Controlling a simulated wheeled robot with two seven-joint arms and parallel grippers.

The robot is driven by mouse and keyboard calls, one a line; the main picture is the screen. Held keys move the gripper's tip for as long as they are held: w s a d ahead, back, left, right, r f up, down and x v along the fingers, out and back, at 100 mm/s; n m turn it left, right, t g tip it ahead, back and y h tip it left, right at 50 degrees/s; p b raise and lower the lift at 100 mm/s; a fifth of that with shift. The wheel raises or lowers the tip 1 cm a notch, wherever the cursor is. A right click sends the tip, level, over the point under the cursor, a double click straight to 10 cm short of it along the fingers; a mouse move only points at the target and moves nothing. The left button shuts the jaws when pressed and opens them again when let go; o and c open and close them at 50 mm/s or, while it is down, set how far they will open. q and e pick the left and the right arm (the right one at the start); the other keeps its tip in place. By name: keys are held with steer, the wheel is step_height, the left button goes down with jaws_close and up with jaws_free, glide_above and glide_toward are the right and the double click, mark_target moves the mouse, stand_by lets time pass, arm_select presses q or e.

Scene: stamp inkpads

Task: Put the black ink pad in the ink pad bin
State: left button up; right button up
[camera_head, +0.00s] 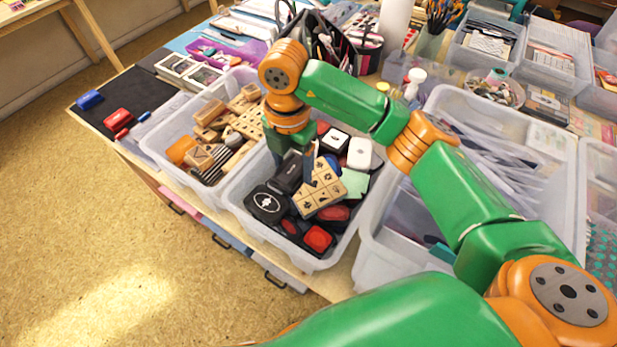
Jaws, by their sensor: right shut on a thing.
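My right gripper (294,168) reaches down into the ink pad bin (236,202), a clear plastic tub in the middle of the table. It is shut on a dark block that appears to be the black ink pad (287,178), low among the bin's contents; the fingers partly hide it. Another black pad with a white emblem (267,203) lies beside it at the left. A wooden stamp block with printed symbols (320,190) lies to the right of the fingers. My left gripper is out of view.
A tub of wooden stamps (158,151) stands left of the bin, and a tub of clear packets (480,130) stands right. Red pads (318,238) lie in the bin. A black mat (133,92) with blue and red items is at the far left.

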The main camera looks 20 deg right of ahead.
mark_target(307, 192)
steer(key=f, duration=0.2)
steer(key=d+f+p, duration=0.1)
steer(key=f, duration=0.1)
steer(key=s+d+f+p, duration=0.1)
steer(key=f, duration=0.1)
steer(key=shift+d+f, duration=0.15)
steer(key=shift+d, duration=0.1)
steer(key=shift+f, duration=0.1)
steer(key=shift+w+f, duration=0.1)
steer(key=o, duration=1)
steer(key=shift+f, duration=0.1)
steer(key=o, duration=0.4)
steer(key=shift+r, duration=0.2)
step_height(307, 192, up, 12)
steer(key=shift+b, duration=0.8)
